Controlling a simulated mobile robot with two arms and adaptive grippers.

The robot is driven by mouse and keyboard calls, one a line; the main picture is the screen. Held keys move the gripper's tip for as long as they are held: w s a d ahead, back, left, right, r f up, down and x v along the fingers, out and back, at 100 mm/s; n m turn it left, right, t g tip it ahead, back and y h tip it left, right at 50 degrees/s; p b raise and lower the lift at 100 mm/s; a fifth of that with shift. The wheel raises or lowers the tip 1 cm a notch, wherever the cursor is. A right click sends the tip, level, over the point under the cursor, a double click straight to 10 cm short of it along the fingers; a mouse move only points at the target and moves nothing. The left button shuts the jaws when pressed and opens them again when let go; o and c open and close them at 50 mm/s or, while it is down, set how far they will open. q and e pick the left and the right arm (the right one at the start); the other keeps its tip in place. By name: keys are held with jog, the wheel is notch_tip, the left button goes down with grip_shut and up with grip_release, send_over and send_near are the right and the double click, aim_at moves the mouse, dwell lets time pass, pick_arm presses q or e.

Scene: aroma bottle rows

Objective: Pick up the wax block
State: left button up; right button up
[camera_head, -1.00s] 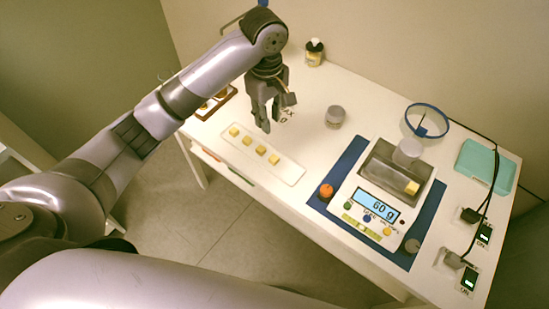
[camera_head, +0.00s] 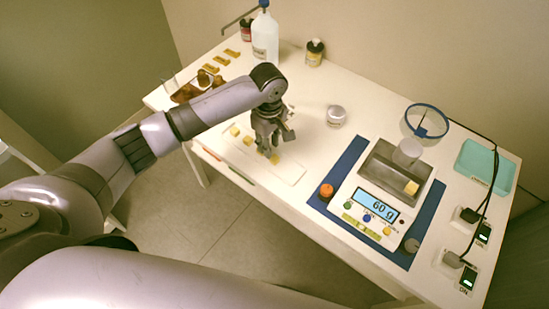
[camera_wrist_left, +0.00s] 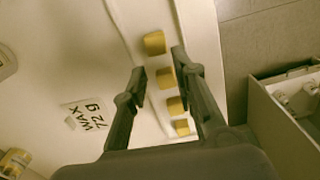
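Several yellow wax blocks stand in a row on a white strip tray (camera_head: 290,172); the end block (camera_head: 275,160) is beside my fingertips and another block (camera_head: 234,130) is at the far end. My left gripper (camera_head: 268,153) is low over the row and hides part of it. In the left wrist view the gripper (camera_wrist_left: 160,68) is open, with a block (camera_wrist_left: 165,78) seen between its fingers and the end block (camera_wrist_left: 154,43) just beyond the tips. Contact cannot be told. Another yellow block (camera_head: 411,188) sits in the scale pan. My right gripper is not in view.
The scale (camera_head: 372,208) reads 60 g on a blue mat (camera_head: 346,161). A card reading 72 g wax (camera_wrist_left: 87,115) lies beside the row. Bottles (camera_head: 265,38) stand at the back.

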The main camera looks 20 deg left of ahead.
aim_at(275, 160)
pick_arm(q)
jog(key=f, duration=0.4)
jog(key=shift+d+f, duration=0.25)
jog(key=shift+d, duration=0.05)
jog(key=shift+c, duration=0.2)
jog(key=c, duration=0.4)
jog(key=shift+o, duration=0.2)
jog(key=shift+r, duration=0.1)
